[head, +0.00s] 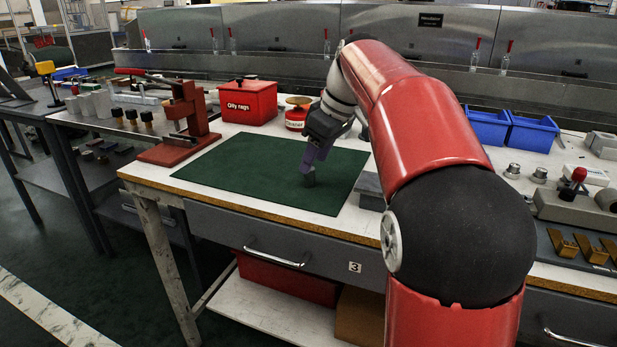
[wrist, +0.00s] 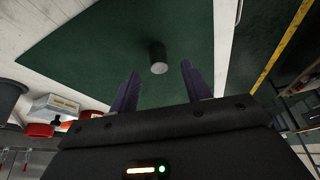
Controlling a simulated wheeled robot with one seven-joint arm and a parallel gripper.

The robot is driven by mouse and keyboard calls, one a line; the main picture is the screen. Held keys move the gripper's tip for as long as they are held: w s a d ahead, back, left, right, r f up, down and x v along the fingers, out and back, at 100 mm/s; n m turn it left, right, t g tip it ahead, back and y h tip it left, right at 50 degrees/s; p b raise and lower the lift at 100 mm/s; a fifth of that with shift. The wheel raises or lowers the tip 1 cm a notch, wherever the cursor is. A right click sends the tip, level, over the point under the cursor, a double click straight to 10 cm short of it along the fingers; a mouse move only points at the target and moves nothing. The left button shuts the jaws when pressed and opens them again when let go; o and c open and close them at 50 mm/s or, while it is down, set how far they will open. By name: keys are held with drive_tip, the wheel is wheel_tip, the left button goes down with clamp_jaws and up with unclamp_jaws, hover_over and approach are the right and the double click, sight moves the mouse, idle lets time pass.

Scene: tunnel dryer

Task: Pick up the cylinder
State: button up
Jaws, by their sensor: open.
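The cylinder (wrist: 157,58) is a small dark grey piece with a lighter round end. It stands on the green mat (head: 240,175) on the workbench. In the head view the cylinder (head: 310,179) shows just below my fingertips, partly hidden by them. My gripper (head: 312,165) is over the right part of the mat, pointing down. In the wrist view my gripper (wrist: 160,80) has its two purple fingers apart with nothing between them. The cylinder lies beyond the fingertips, roughly centred between them. I cannot tell the exact gap.
A red arbor press (head: 185,120) stands left of the mat. A red oily rags box (head: 248,101) and a red-and-white tub (head: 295,118) stand behind it. Grey blocks (head: 371,188) sit at the mat's right edge. Blue bins (head: 530,130) are farther right. The mat's left part is clear.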

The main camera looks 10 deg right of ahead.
sight(309, 177)
drive_tip(key=x, duration=0.4)
drive_tip(key=shift+w+f, duration=0.1)
drive_tip(key=shift+f, duration=0.15)
drive_tip(key=shift+c, duration=0.3)
clamp_jaws()
